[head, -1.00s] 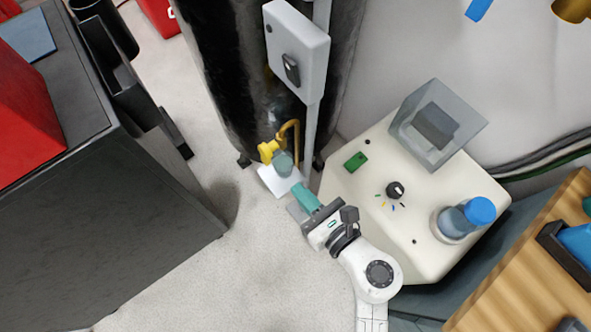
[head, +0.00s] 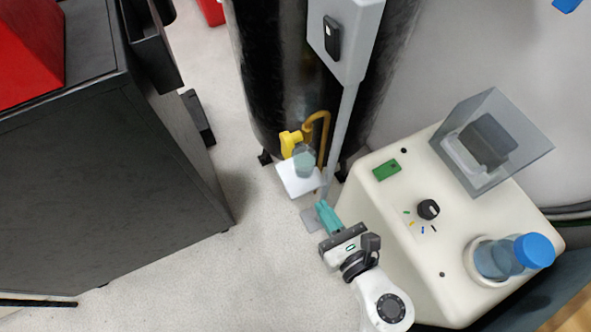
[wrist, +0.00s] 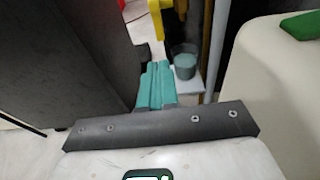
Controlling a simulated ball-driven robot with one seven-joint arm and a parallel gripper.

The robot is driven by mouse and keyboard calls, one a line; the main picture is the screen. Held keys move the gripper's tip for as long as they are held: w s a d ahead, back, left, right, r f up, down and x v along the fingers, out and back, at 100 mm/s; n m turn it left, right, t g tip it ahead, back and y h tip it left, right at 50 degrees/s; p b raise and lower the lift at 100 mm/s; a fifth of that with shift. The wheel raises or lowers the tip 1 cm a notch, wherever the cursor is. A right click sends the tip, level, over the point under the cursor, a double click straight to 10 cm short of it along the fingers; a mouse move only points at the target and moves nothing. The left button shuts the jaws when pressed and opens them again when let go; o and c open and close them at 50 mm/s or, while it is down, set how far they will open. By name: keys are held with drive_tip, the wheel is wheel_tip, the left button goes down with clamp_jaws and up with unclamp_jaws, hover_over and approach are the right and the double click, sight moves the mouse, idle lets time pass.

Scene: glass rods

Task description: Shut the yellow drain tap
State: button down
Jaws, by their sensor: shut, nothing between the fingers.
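The yellow drain tap (head: 290,141) sits low on the front of the black tank (head: 270,75), beside a curved brass pipe (head: 322,130). In the wrist view the yellow tap (wrist: 157,12) shows at the top, cut off by the edge. A small clear cup (head: 304,160) stands on a white ledge (head: 300,184) just below the tap; the cup also shows in the wrist view (wrist: 186,65). My gripper (head: 323,206) has teal fingers, shut and empty. It is in front of the ledge, lower and to the right of the tap, not touching it.
A cream machine (head: 400,270) with a black knob (head: 428,209), a clear box and a blue-capped bottle (head: 533,251) stands close to my gripper's right. A dark cabinet (head: 110,190) stands at left. Pale floor (head: 210,265) lies open between them.

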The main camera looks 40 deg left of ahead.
sight(289, 155)
drive_tip(key=b+x, duration=0.2)
drive_tip(key=x, duration=1.1)
drive_tip(key=shift+a+b, duration=0.1)
drive_tip(key=shift+b, duration=0.3)
drive_tip(key=shift+w+a, duration=0.15)
drive_tip(key=shift+a, duration=0.25)
